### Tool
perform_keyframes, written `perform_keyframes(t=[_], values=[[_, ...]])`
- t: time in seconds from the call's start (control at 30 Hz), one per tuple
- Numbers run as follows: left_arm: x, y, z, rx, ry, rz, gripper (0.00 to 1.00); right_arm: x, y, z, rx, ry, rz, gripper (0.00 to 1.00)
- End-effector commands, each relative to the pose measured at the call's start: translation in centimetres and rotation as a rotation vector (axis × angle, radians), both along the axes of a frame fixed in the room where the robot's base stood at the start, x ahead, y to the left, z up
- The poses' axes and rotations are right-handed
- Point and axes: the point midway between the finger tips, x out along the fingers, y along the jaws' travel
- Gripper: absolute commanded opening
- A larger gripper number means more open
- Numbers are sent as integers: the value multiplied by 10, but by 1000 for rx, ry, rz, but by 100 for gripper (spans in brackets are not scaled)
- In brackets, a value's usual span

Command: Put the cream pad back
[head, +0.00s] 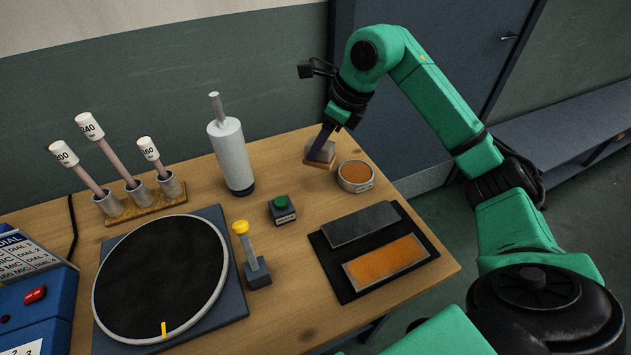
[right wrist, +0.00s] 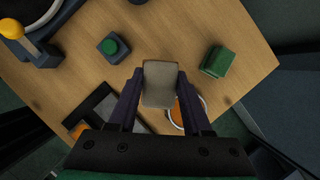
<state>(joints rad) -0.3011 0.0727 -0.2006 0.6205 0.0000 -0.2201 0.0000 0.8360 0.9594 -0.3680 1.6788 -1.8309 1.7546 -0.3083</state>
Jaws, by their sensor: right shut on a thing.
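The cream pad (head: 320,153) is a small block with a pale grey-cream body and a brownish lower face in the head view. My right gripper (head: 325,141) is shut on it near the far edge of the wooden table. In the right wrist view the pad (right wrist: 160,84) sits between the two dark fingers. I cannot tell whether its underside touches the table. A round dish with orange contents (head: 356,176) stands close beside it, partly hidden by a finger in the wrist view. My left gripper is out of view.
A black tray (head: 343,284) holds a grey plate and an orange plate. A green-button box (head: 283,211), a yellow-knobbed lever (head: 257,271), a grey cylinder (head: 231,157) and a black disc (head: 160,278) stand leftward. A green block (right wrist: 217,62) shows in the wrist view. Bare wood lies between.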

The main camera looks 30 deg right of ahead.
Motion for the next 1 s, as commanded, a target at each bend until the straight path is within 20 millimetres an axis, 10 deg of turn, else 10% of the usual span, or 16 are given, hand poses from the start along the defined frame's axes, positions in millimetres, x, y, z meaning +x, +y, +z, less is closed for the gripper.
perform_keyframes(t=[0.4,0.8,0.83,0.9,1.0], values=[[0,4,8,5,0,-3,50,-1,1,-95,2,3,4,0],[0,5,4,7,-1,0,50,0,1,-110,-1,-2,4,0],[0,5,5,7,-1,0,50,0,1,-109,0,-1,4,57],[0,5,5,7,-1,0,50,0,1,-108,0,-1,4,79],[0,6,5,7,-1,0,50,0,1,-108,0,-1,4,79]])
